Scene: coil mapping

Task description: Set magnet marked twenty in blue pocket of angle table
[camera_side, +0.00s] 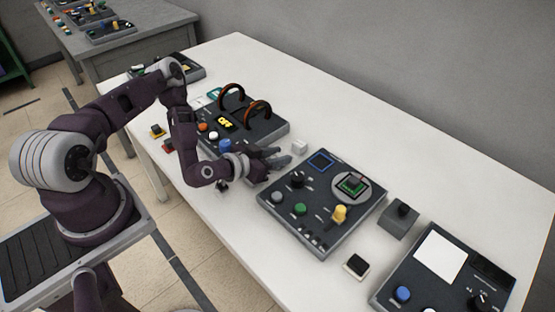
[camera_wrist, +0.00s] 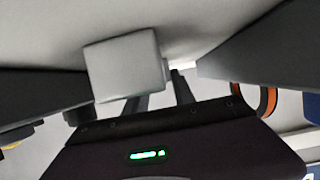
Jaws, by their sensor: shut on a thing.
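My gripper (camera_side: 284,154) is shut on a small pale cube (camera_side: 299,147) at its fingertips, held between the two consoles. The cube also shows large in the wrist view (camera_wrist: 125,65); no number can be read on it. The angle table (camera_side: 282,225) is the dark console right of my gripper. Its blue-outlined square pocket (camera_side: 321,161) is at its far left corner, right of and slightly below the cube in the side view. A round disc (camera_side: 369,187) on it bears a block with green and red edges.
A console with two copper-coloured coils (camera_side: 257,109) stands left of my gripper. The angle table carries a yellow knob (camera_side: 339,214) and a green knob (camera_side: 300,209). A grey block (camera_side: 399,219) and another console (camera_side: 425,291) stand to the right. The table's back is clear.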

